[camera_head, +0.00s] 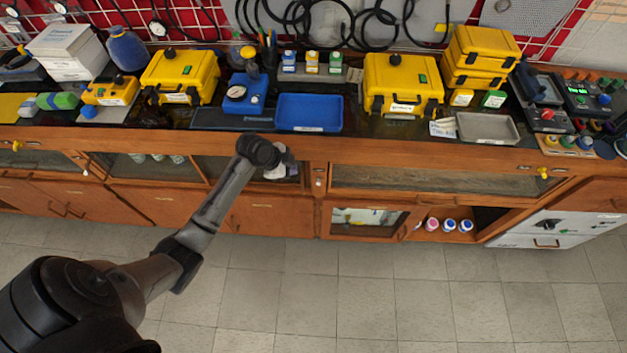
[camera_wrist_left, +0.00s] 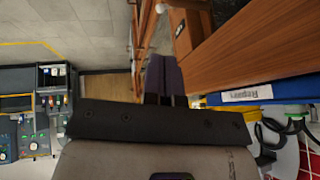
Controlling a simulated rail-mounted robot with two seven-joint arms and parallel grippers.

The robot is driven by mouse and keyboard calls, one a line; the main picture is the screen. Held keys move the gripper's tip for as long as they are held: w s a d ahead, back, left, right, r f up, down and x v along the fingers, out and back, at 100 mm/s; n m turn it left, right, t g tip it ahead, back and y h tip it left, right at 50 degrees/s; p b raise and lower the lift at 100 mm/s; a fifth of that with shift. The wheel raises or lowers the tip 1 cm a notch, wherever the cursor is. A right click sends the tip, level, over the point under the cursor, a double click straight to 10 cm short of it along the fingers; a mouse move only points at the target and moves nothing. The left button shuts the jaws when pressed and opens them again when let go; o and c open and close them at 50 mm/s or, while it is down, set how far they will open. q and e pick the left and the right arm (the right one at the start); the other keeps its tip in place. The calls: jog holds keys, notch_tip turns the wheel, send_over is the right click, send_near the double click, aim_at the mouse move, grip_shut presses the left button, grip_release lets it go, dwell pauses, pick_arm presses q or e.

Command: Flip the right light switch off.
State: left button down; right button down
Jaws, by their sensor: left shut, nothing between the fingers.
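Small pale fittings sit on the bench's wooden front. One (camera_head: 318,183) is on the post just right of my left gripper, and another (camera_head: 85,172) is far to the left. They look like light switches, but are too small to read as on or off. My left gripper (camera_head: 284,168) is in front of the bench, partly hidden by its own wrist, left of the nearer fitting and apart from it. In the left wrist view its dark fingers (camera_wrist_left: 165,72) are shut and empty, pointing along the wooden front. My right gripper is not in view.
A blue tray (camera_head: 309,113), yellow cases (camera_head: 402,84) and a grey tray (camera_head: 488,128) stand on the bench top. Yellow knobs (camera_head: 543,173) stick out of the bench front. The tiled floor (camera_head: 370,295) before the bench is clear.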

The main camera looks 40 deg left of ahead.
pick_arm(q)
jog(key=shift+w+d+m, duration=0.15)
jog(key=shift+m, duration=0.35)
send_near(319, 178)
jog(key=d+f, duration=0.2)
jog(key=f, duration=0.1)
jog(key=w+d+f, duration=0.1)
jog(key=f, duration=0.1)
jog(key=shift+f+b, duration=0.2)
jog(key=shift+b, duration=0.2)
dwell(0.4)
